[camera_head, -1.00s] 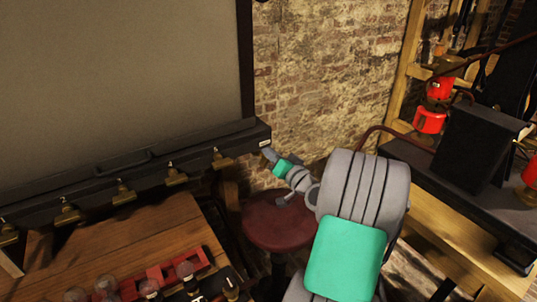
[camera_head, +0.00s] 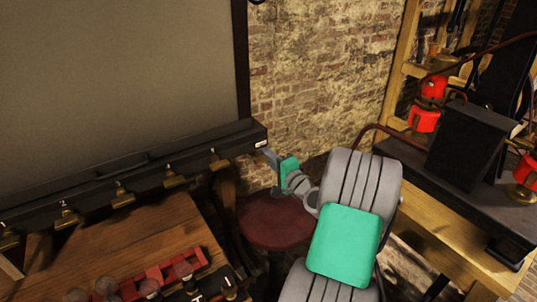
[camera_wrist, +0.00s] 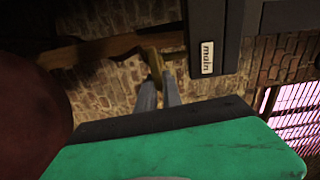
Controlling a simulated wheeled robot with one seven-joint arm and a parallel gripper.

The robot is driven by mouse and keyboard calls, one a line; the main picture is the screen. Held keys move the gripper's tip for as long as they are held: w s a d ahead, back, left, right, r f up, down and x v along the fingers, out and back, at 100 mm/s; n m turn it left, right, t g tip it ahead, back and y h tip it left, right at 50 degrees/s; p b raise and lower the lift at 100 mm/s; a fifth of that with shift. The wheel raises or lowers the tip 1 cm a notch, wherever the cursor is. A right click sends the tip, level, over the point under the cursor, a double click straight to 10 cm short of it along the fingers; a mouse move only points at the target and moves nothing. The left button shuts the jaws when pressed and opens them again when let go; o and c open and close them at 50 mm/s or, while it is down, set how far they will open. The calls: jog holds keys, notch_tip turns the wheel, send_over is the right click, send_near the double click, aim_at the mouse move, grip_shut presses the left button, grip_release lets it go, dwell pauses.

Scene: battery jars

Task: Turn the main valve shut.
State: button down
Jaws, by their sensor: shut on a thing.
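The main valve's brass handle (camera_wrist: 152,61) shows in the wrist view, beside a white tag reading "main" (camera_wrist: 207,57) on the black rail. My gripper (camera_wrist: 160,84) is shut on this handle, with its two grey fingers at the handle's end. In the head view my gripper (camera_head: 269,157) is at the right end of the black rail (camera_head: 130,172), just below its small white label (camera_head: 261,144). The main handle itself is hidden or too small to make out there. Whether the valve is open or shut cannot be told.
Several other brass valves (camera_head: 122,196) line the rail to the left. Below them is a wooden table (camera_head: 150,230) with jars and a red rack (camera_head: 165,272). A dark red stool (camera_head: 275,222) stands under my arm. A dark bench (camera_head: 410,160) with red lanterns (camera_head: 424,118) is at right.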

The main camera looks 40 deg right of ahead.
jog(key=shift+f+m, duration=0.1)
jog(key=shift+m, duration=0.4)
jog(key=c, duration=1.5)
grip_release()
jog(key=shift+s, duration=0.15)
jog(key=s+b, duration=0.1)
jog(key=s, duration=0.6)
jog(key=shift+s+a, duration=0.2)
jog(key=shift+s, duration=0.1)
